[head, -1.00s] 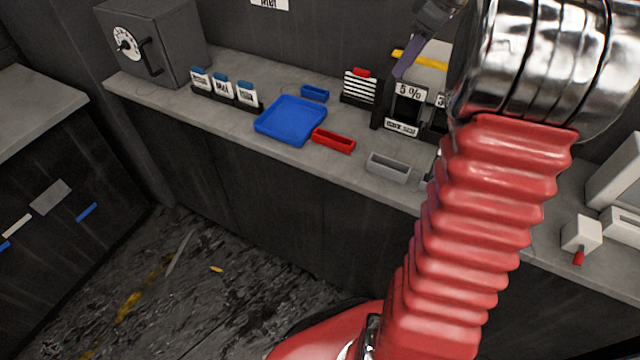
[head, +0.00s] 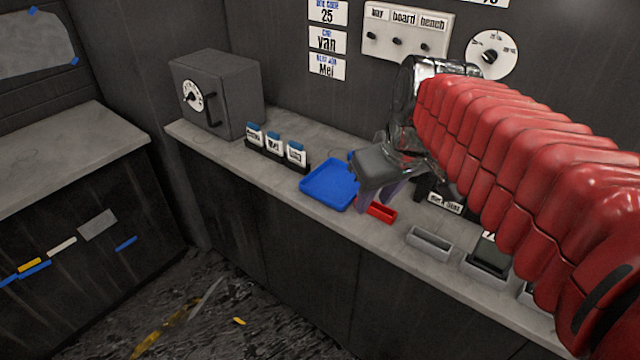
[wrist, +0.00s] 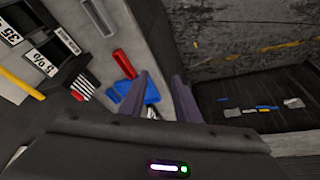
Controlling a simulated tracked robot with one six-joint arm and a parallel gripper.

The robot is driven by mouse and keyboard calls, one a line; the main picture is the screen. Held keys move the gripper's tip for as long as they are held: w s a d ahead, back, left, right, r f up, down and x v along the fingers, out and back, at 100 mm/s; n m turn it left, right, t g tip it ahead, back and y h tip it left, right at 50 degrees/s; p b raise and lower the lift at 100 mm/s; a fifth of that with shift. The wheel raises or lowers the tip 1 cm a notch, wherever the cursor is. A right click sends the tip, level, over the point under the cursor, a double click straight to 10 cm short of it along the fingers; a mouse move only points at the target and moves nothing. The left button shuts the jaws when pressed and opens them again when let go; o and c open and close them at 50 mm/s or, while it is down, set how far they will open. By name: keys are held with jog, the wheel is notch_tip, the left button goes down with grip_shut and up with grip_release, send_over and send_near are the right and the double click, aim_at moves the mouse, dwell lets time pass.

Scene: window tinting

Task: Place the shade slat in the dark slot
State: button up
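My gripper (head: 374,196) hangs over the counter beside the blue tray (head: 328,186). In the wrist view its two purple fingers (wrist: 162,76) are apart, with the tray's blue (wrist: 152,92) and bare counter seen between them. I see nothing held. A rack of white slats with a red tab (wrist: 83,88) stands left of the fingers in the wrist view; my arm hides it in the head view. Signs reading 5% (wrist: 39,63) and 35 (wrist: 10,35) mark dark upright holders there. I cannot tell which piece is the shade slat or which opening is the dark slot.
Labelled cards (head: 275,145) stand in a rack at left, near a grey safe (head: 218,92). A yellow strip (wrist: 22,83) lies near the signs.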

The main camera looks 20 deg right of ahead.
jog(key=s+a+f+m+t, duration=0.1)
jog(key=s+a+f, duration=0.4)
jog(key=s, duration=0.3)
jog(key=shift+s+a+f+m, duration=0.2)
jog(key=shift+a+f+m, duration=0.1)
jog(key=shift+a+m, duration=0.15)
